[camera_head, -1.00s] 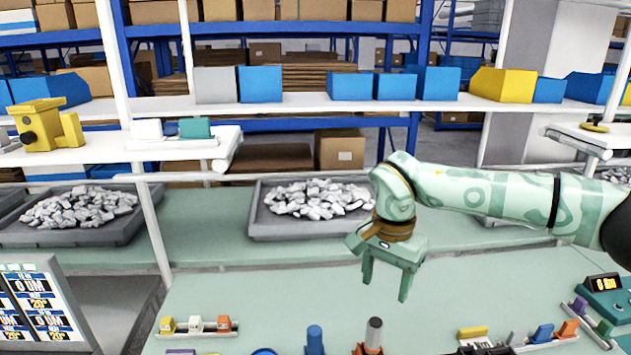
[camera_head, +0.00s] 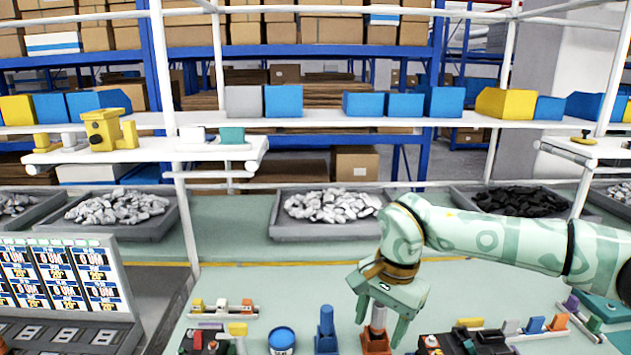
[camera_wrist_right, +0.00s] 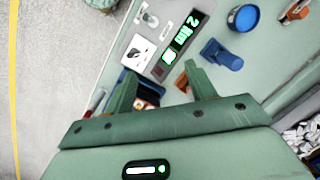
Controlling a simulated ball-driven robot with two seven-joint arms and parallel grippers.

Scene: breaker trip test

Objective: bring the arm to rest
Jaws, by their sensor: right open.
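My right arm, pale green with darker swirls, comes in from the right in the head view. Its gripper (camera_head: 381,326) points down over the green workbench (camera_head: 300,283), fingers apart. An orange holder with a grey-topped post (camera_head: 376,343) shows behind and between the fingers in that view; I cannot tell whether they touch it. In the right wrist view the gripper (camera_wrist_right: 160,75) is open, with nothing held between its fingers. My left gripper is in neither view.
A blue round container (camera_head: 282,341) and a blue upright piece (camera_head: 326,330) stand on the bench, left of the gripper. Small coloured parts sit on rails (camera_head: 222,310). A panel of displays (camera_head: 65,275) stands at left. Trays of grey pieces (camera_head: 330,228) lie behind; a shelf (camera_head: 320,122) crosses above.

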